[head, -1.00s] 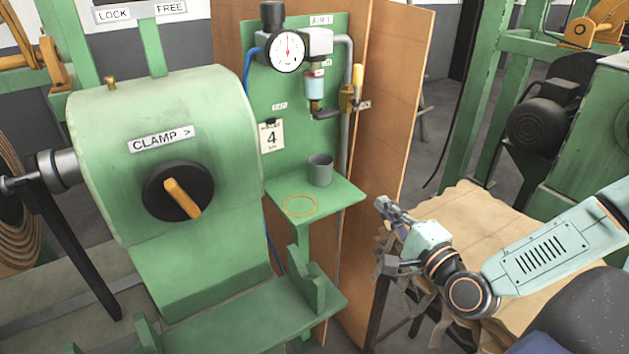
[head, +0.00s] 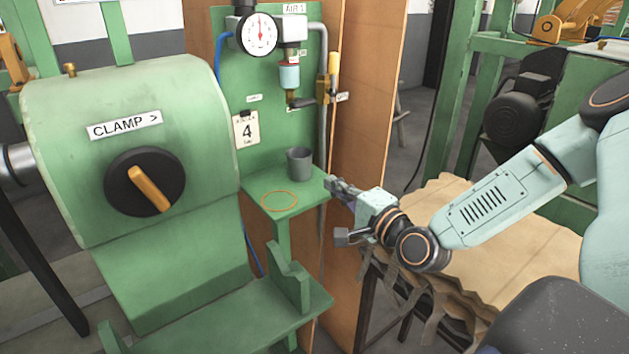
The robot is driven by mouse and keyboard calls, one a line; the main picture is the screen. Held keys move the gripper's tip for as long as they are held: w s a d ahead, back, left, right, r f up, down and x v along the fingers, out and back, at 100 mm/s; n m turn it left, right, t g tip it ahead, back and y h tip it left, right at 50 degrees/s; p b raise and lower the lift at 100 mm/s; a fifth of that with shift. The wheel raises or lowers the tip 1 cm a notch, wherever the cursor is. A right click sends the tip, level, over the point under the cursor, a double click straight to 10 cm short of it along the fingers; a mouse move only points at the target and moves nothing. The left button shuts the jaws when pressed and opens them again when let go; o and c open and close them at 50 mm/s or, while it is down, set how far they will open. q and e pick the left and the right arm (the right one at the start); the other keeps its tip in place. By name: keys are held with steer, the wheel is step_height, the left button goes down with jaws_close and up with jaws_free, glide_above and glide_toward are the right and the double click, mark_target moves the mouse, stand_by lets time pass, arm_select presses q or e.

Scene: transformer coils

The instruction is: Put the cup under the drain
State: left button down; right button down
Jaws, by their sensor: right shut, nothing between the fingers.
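The dark grey cup (head: 299,164) stands upright on a small green shelf (head: 310,193), towards its back. An orange ring mark (head: 279,201) lies on the shelf, in front and to the left of the cup, and it is empty. The drain, a dark outlet (head: 301,103) below the air filter (head: 289,76), is on the green panel above the cup in the picture. My right gripper (head: 334,184) is shut and empty, at the shelf's right edge, to the right of the cup and apart from it. My left gripper is out of view.
A pressure gauge (head: 259,34) and a yellow-handled valve (head: 329,84) are on the panel above. A large green clamp machine (head: 130,150) stands close on the left. A paper-covered table (head: 520,240) is below my right arm.

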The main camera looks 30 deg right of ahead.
mark_target(306, 166)
steer(key=w, duration=0.1)
steer(key=w+b, duration=0.1)
steer(key=w, duration=0.1)
steer(key=w+b, duration=0.1)
steer(key=shift+w+a, duration=0.25)
steer(key=shift+a, duration=0.1)
steer(key=shift+w+d+b, duration=0.15)
steer(key=shift+w+b, duration=0.4)
steer(key=shift+w, duration=0.85)
steer(key=shift+s+r, duration=0.1)
steer(key=shift+w+a+f+b, duration=0.1)
steer(key=shift+w+b, duration=0.5)
steer(key=shift+w, duration=0.05)
steer(key=shift+w+a+f+b, duration=0.1)
steer(key=shift+w+b, duration=0.5)
steer(key=shift+w+r, duration=0.15)
steer(key=shift+w, duration=0.3)
steer(key=shift+s, duration=0.1)
